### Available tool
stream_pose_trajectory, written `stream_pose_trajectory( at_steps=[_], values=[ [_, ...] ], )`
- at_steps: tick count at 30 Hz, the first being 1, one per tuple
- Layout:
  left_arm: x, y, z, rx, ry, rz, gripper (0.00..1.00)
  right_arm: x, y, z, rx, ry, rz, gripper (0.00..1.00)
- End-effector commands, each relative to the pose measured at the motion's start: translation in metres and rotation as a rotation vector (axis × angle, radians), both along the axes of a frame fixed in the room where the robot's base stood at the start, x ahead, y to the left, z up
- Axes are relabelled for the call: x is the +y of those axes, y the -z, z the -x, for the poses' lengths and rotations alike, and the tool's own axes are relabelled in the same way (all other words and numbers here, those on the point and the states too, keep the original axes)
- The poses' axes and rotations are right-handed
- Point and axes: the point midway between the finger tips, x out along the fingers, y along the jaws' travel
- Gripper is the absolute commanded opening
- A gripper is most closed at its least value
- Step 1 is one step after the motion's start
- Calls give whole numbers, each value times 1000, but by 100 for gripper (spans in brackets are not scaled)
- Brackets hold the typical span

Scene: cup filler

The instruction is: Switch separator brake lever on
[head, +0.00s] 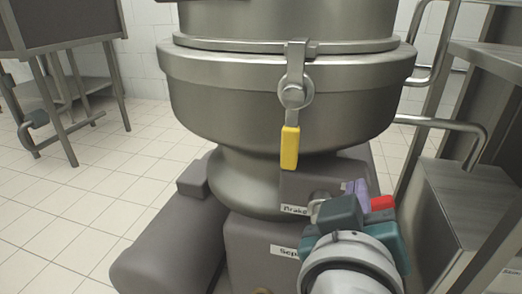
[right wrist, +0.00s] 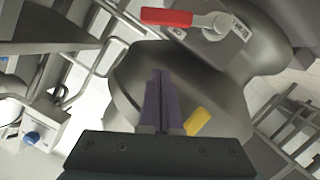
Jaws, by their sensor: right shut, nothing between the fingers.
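The brake lever has a red handle (right wrist: 166,17) on a round grey pivot, at the top of the right wrist view. In the head view only part of its red handle (head: 382,203) shows, just right of the purple fingers; the rest is hidden behind my right gripper. The "Brake" label (head: 294,210) is on the separator's (head: 265,185) grey base. My right gripper (head: 357,187) is shut and empty. In the right wrist view its fingertips (right wrist: 160,73) are below the red handle in the picture and look apart from it. My left gripper is not in view.
A latch with a yellow handle (head: 290,148) hangs on the separator's bowl, above and left of my right gripper. A metal frame with rails (head: 455,125) stands close on the right. A steel table (head: 60,30) stands at the back left. The tiled floor at left is clear.

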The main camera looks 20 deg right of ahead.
Motion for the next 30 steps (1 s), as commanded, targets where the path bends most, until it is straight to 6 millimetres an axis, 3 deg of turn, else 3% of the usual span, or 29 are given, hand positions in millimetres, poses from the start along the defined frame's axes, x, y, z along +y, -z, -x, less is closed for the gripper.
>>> stream_pose_trajectory(
  at_steps=[6, 9, 14, 30],
  values=[
    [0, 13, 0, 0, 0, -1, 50, -29, 11, -36, -2, 2, 2, 0],
    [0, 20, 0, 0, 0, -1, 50, -35, 29, -28, 4, -1, 3, 0],
    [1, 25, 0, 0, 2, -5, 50, -41, 41, -23, 2, -1, 2, 0],
    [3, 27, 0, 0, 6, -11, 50, -45, 45, -22, -1, -1, -6, 0]
  ],
)
